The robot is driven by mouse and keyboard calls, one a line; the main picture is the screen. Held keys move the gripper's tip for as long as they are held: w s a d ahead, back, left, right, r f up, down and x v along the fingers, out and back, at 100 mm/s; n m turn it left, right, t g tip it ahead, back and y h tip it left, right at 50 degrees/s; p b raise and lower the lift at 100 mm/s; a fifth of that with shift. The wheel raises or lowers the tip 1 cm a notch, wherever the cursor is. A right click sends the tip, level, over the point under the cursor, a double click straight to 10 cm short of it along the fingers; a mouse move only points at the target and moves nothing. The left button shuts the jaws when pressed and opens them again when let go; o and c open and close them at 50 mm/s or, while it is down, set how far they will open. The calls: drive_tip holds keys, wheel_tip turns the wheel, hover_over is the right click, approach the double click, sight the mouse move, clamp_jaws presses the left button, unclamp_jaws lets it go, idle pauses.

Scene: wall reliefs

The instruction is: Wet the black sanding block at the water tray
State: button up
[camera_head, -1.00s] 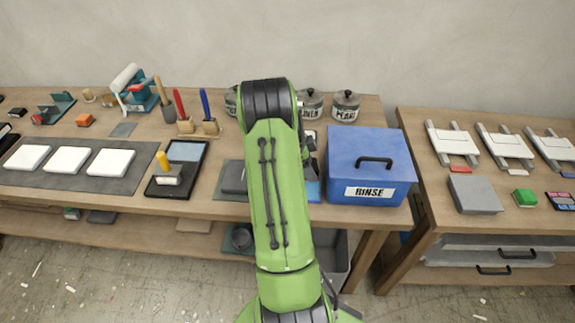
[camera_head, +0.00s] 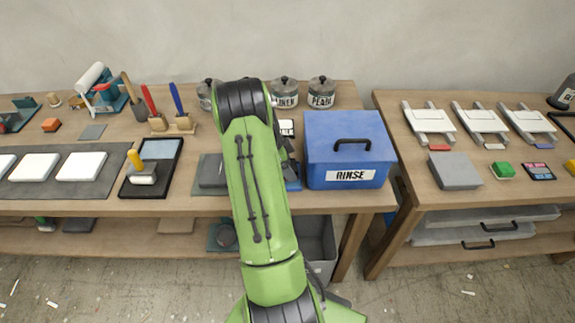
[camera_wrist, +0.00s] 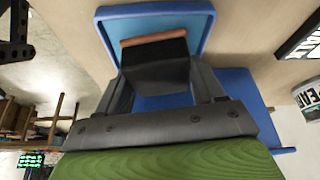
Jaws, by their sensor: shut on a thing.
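My gripper (camera_wrist: 160,70) is shut on the black sanding block (camera_wrist: 158,62), which has an orange-brown layer along one edge, in the wrist view. The block is at the blue-rimmed water tray (camera_wrist: 208,30), with the light blue inside of the tray behind and around it. I cannot tell whether the block touches the water. In the head view my green arm hides the gripper and the block. Only a blue corner of the tray (camera_head: 292,184) shows right of the arm there.
A blue RINSE box (camera_head: 347,150) stands close to the right of the tray. A dark grey block (camera_head: 212,171) lies left of my arm. Lidded jars (camera_head: 285,93) stand behind. A second table (camera_head: 415,185) with frames and a grey slab is at the right, past a gap.

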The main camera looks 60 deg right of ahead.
drive_tip(key=shift+f+b, duration=0.6)
drive_tip(key=shift+b, duration=0.2)
idle(1.9)
drive_tip(key=shift+r+p, duration=1.8)
drive_tip(key=shift+r, duration=1.8)
